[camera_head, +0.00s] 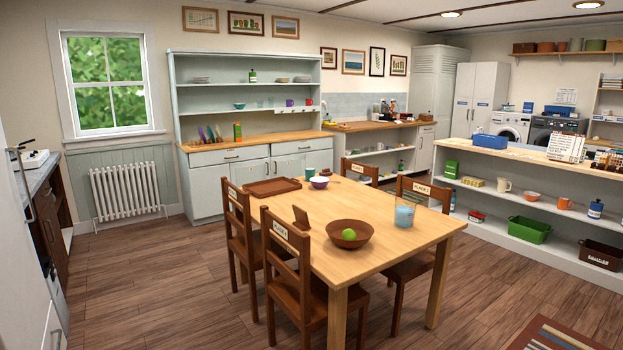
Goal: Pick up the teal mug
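A small teal mug (310,173) stands upright at the far edge of the wooden dining table (390,255). A purple-rimmed bowl (319,183) is just in front of it and to its right. The mug is small in the picture, and I cannot tell which way its handle points. A brown tray (272,187) lies to its left on the table. Neither of my grippers is in view.
Wooden chairs stand around the table, including one at the near side (287,262). The floor (165,280) at the left is clear. A white shelf counter (480,220) is at the right.

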